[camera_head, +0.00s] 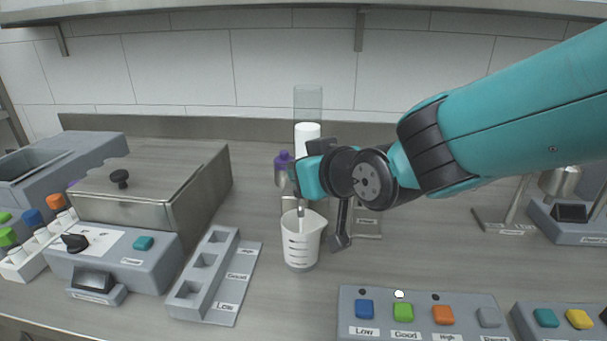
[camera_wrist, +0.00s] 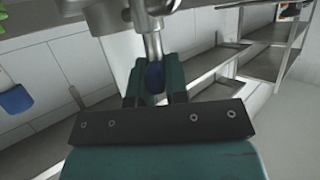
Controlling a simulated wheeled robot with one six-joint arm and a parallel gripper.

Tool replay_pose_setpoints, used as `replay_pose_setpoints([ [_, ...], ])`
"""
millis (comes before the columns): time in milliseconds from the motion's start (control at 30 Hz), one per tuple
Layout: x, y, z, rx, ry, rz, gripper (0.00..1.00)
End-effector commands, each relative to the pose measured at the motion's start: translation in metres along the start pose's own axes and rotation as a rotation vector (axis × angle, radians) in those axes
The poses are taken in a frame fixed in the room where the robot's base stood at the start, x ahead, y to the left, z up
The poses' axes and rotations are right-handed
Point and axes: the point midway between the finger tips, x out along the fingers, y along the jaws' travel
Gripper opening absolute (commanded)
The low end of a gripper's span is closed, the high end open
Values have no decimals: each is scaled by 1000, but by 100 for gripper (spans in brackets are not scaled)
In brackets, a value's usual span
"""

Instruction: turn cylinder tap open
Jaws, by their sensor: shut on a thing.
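The clear cylinder (camera_head: 308,100) stands upright at the back, with white contents in its lower part. Its tap is mostly hidden behind my gripper (camera_head: 306,178) in the head view. In the wrist view my gripper (camera_wrist: 155,82) has its two teal fingers closed around the dark blue tap handle (camera_wrist: 155,77), below a metal pipe (camera_wrist: 152,42). A white measuring beaker (camera_head: 301,243) stands upright on the counter below the gripper. How far the tap is turned cannot be told.
A purple-capped bottle (camera_head: 283,168) stands left of the cylinder. A grey labelled rack (camera_head: 212,278) lies left of the beaker. A button panel (camera_head: 420,305) is at the front right. A lidded metal bath (camera_head: 150,200) stands at left.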

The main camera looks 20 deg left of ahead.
Motion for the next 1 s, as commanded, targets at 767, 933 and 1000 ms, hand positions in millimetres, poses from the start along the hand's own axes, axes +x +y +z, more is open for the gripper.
replay_pose_setpoints([
  [767,2,-2,1,219,0,527,0],
  [933,1,-1,0,236,-1,567,0],
  [1000,1,0,0,240,0,576,0],
])
